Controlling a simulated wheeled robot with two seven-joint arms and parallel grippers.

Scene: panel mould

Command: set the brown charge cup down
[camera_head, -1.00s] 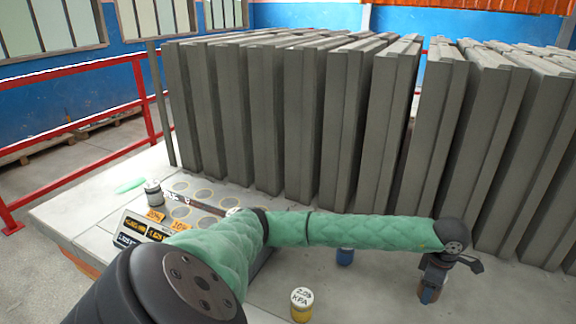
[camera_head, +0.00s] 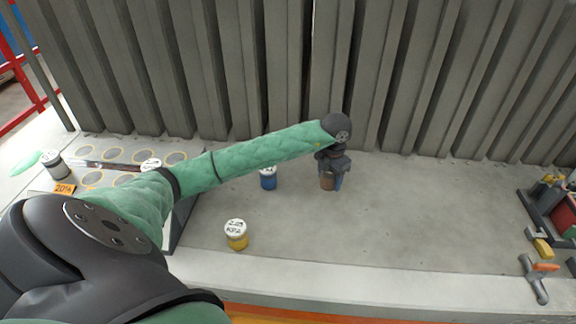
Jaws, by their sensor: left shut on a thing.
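The gripper points down and is shut on the cup. The cup is over the grey slab (camera_head: 400,220); I cannot tell whether its base touches the slab. The gripper body hides the cup's top. My right gripper is not in view.
A blue cup (camera_head: 268,180) stands left of the brown cup, close under my left forearm. A yellow cup (camera_head: 236,236) with a white lid stands nearer the front. Tall grey panels (camera_head: 420,90) line the back. A tool tray (camera_head: 545,215) and an orange-handled tool (camera_head: 538,278) lie at right.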

